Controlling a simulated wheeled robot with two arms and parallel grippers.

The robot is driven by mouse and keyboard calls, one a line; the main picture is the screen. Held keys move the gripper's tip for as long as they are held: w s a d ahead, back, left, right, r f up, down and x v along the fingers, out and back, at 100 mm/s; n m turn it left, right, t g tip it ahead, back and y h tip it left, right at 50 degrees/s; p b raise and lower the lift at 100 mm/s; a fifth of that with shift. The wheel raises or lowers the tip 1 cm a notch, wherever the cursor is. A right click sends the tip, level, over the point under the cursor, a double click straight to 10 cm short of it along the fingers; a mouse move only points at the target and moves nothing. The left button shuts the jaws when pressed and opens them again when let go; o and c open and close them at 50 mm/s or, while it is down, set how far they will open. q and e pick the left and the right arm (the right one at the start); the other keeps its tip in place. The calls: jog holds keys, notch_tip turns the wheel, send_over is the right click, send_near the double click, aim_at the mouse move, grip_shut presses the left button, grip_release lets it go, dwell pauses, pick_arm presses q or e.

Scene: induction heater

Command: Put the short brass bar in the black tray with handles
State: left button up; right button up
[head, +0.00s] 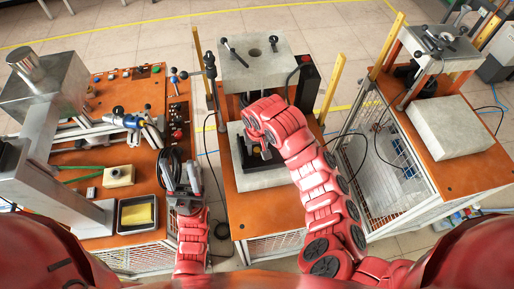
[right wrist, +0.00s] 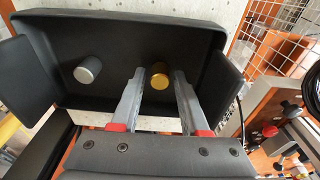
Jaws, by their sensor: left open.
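The black tray with handles (right wrist: 120,35) lies on a pale block; in the head view its dark side (head: 238,152) shows, and my right arm hides much of it. The short brass bar (right wrist: 159,76) stands inside the tray, toward its right part. A silver bar (right wrist: 88,70) stands in the tray to the left. My right gripper (right wrist: 160,74) reaches over the tray rim with its fingertips on either side of the brass bar; narrow gaps seem to show between bar and fingers. My left gripper (head: 183,178) is open and empty at the left bench's right edge.
The left bench (head: 95,150) holds a yellowish block (head: 118,176), a dark tray with a yellow pad (head: 138,213) and a machine (head: 50,85). A pale slab (head: 255,60) stands behind my right arm. Another bench (head: 440,170) with a pale block is at right.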

aim_at(257, 149)
jog(key=shift+o, duration=0.6)
jog(key=shift+r, duration=0.1)
jog(key=shift+r, duration=0.5)
notch_tip(257, 149, up, 3)
jog(key=shift+s+r+b, duration=0.1)
jog(key=shift+s+b, duration=0.05)
jog(key=shift+b, duration=0.15)
notch_tip(257, 149, up, 8)
jog(key=s+p, duration=0.1)
jog(key=p, duration=0.3)
jog(key=shift+d, duration=0.15)
